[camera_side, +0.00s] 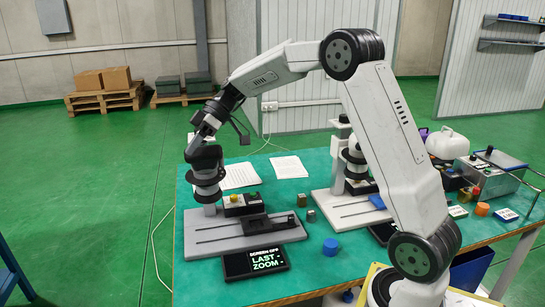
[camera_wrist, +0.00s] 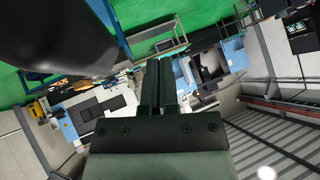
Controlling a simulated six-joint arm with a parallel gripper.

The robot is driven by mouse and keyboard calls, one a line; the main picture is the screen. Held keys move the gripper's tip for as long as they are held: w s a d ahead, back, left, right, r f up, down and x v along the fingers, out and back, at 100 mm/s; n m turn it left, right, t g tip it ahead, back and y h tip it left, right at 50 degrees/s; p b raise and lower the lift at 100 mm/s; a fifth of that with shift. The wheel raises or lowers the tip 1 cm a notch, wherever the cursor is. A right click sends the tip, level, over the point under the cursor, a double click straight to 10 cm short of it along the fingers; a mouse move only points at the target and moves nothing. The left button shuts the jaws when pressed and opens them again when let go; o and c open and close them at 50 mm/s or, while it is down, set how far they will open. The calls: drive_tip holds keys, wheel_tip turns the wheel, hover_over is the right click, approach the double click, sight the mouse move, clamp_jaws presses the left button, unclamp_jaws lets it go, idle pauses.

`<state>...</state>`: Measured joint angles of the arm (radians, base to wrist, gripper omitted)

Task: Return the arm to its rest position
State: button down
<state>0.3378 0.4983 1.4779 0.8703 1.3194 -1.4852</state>
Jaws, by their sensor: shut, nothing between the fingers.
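My arm reaches up from the right front of the bench and bends over to the left in the side view. Its dark wrist end hangs just above or in front of a black-ringed instrument head (camera_side: 205,170) on a grey base plate (camera_side: 205,240); I cannot tell whether they touch. The fingers cannot be made out clearly there. In the wrist view my gripper (camera_wrist: 158,66) shows its two dark fingers side by side, shut and with nothing between them. A large dark shape at upper left hides part of that view.
The green bench (camera_side: 350,265) carries a second stand (camera_side: 338,165), a screen (camera_side: 256,261) reading "LAST ZOOM", a blue cylinder (camera_side: 330,247), small metal blocks and paper sheets (camera_side: 289,167). A white jug (camera_side: 447,143) and a metal box (camera_side: 489,178) stand at right.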

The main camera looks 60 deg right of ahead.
drive_tip(key=s+a+f+m+h, duration=0.2)
drive_tip(key=s+f+m+h, duration=0.2)
drive_tip(key=s+f, duration=0.4)
drive_tip(key=s+a+f+m+h, duration=0.2)
drive_tip(key=s+f+m+h, duration=0.3)
drive_tip(key=s, duration=1)
wheel_tip(320, 180, down, 3)
drive_tip(key=shift+s+f+m, duration=0.2)
drive_tip(key=shift+m, duration=0.2)
